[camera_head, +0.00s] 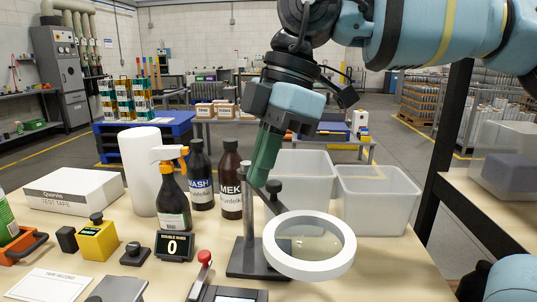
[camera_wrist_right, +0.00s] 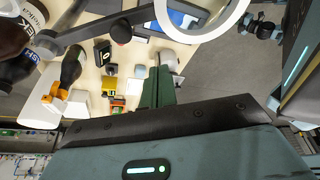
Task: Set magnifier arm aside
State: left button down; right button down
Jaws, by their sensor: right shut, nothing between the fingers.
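The magnifier is a white ring with a clear lens (camera_head: 348,245) on a grey arm (camera_head: 281,205). A dark knob (camera_head: 273,187) sits at a joint of that arm. Its upright post (camera_head: 249,215) stands on a dark flat base (camera_head: 246,262). The ring hangs out to the right over the table's front. In the right wrist view the ring (camera_wrist_right: 198,37) and knob (camera_wrist_right: 121,33) lie at the top. My right gripper (camera_head: 259,183) points down with green fingers closed and empty, its tips beside the post top and knob; contact cannot be told. My left gripper is not in view.
Bottles (camera_head: 231,185) and a spray bottle (camera_head: 173,200) stand left of the post. Two clear bins (camera_head: 378,205) stand behind the ring. A black display (camera_head: 174,246) and a device with a red-knobbed lever (camera_head: 204,260) are in front. The table right of the ring is bare.

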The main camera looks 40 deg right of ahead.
aim_at(276, 200)
jog(key=f, duration=0.6)
jog(key=shift+s+d, duration=0.15)
jog(key=shift+d, duration=0.25)
jog(key=shift+s+d+p, duration=0.15)
jog(key=shift+d+p, duration=0.15)
jog(key=shift+d, duration=0.15)
jog(key=shift+d, duration=0.1)
jog(key=shift+s+d, duration=0.1)
